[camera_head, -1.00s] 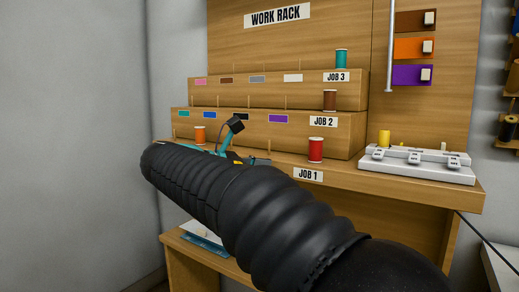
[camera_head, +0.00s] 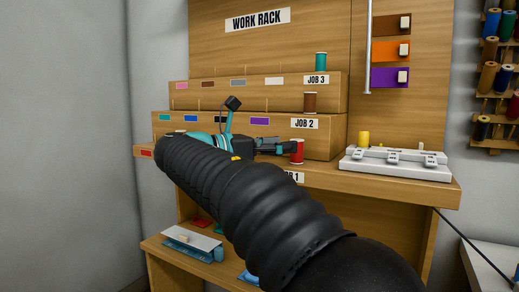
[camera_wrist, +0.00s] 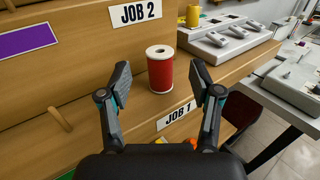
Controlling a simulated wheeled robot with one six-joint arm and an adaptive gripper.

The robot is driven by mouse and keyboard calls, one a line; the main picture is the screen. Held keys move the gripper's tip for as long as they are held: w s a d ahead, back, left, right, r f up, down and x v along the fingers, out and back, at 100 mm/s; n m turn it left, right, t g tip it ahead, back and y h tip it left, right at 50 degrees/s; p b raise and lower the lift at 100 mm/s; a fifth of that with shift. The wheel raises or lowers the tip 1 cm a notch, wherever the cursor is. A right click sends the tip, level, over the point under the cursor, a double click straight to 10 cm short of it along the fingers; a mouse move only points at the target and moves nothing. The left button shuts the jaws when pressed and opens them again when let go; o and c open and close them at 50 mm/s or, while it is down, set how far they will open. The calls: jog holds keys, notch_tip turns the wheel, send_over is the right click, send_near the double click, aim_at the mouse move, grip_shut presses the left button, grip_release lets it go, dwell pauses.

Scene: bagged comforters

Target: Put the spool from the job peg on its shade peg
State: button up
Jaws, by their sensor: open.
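A red spool (camera_head: 297,152) with white ends stands upright at the right of the lowest step, by the JOB 1 label (camera_head: 291,177). It also shows in the wrist view (camera_wrist: 160,70). My gripper (camera_wrist: 161,80) is open, its fingers either side of the spool in that view, with visible gaps. In the head view my gripper (camera_head: 274,146) reaches the spool's left side. A brown spool (camera_head: 310,102) stands at JOB 2 and a teal spool (camera_head: 320,62) at JOB 3. A red shade patch (camera_head: 146,153) shows at the lowest step's left end; my arm hides that row's middle.
A white device (camera_head: 397,164) with a yellow spool (camera_head: 364,139) sits right of the red spool. The stepped rack (camera_head: 330,131) rises behind. Color patches, including purple (camera_head: 260,121), mark the upper steps. Wall spools hang at far right.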

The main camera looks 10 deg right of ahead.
jog(key=shift+x, duration=2.4)
grip_shut()
jog(key=shift+r+p, duration=1.5)
jog(key=shift+p, duration=0.1)
notch_tip(320, 180, up, 7)
